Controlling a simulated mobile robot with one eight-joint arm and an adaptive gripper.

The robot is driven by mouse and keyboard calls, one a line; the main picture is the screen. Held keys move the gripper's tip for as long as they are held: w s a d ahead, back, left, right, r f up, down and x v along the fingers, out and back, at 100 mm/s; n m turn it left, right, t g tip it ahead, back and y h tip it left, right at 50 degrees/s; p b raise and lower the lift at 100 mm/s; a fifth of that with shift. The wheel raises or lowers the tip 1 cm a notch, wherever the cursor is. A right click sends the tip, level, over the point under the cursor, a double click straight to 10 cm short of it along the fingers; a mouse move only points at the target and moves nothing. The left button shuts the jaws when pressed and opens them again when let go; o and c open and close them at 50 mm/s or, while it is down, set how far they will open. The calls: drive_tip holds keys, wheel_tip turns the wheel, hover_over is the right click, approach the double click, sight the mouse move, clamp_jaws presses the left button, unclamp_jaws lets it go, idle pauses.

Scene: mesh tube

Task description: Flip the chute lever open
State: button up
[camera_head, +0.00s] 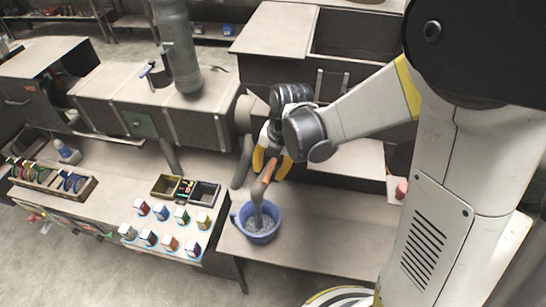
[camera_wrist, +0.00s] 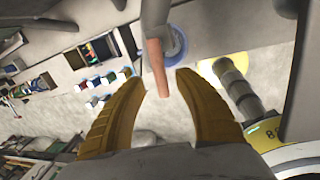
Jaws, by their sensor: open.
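A copper-orange handle (camera_head: 268,174) on a grey shaft, seemingly the chute lever, stands tilted above a blue mug (camera_head: 247,228). Grey material shows inside the mug. My gripper (camera_head: 271,170) is open at the upper end of the handle, its yellow fingers spread. In the wrist view, the handle (camera_wrist: 154,62) points toward me, with its end between the open fingertips of my gripper (camera_wrist: 160,77). No finger clearly touches it. The blue mug (camera_wrist: 176,40) shows behind the handle. Where the shaft joins the chute is unclear.
Several small coloured boxes (camera_head: 182,215) stand on the bench left of the mug. Small bins (camera_head: 204,193) and a wooden rack (camera_head: 45,184) sit farther left. Grey pipes (camera_head: 242,160) stand near the gripper. The bench right of the mug (camera_head: 330,225) is mostly clear.

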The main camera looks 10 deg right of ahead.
wheel_tip(320, 180, up, 10)
drive_tip(key=s+d, duration=0.1)
drive_tip(key=shift+d, duration=0.35)
drive_tip(key=shift+s+r, duration=0.1)
drive_tip(key=shift+m, duration=0.3)
clamp_jaws()
drive_tip(key=w+a+f+m+y+b, duration=0.15)
drive_tip(key=w+a+m, duration=0.3)
drive_tip(key=m, duration=1.25)
drive_tip(key=shift+t, duration=0.4)
drive_tip(key=f, duration=0.6)
drive_tip(key=s+f, duration=0.1)
drive_tip(key=f, duration=0.2)
drive_tip(key=shift+d+f+p, duration=0.15)
drive_tip(key=shift+d+p, duration=0.1)
drive_tip(key=shift+p, duration=0.15)
drive_tip(key=shift+f, duration=0.1)
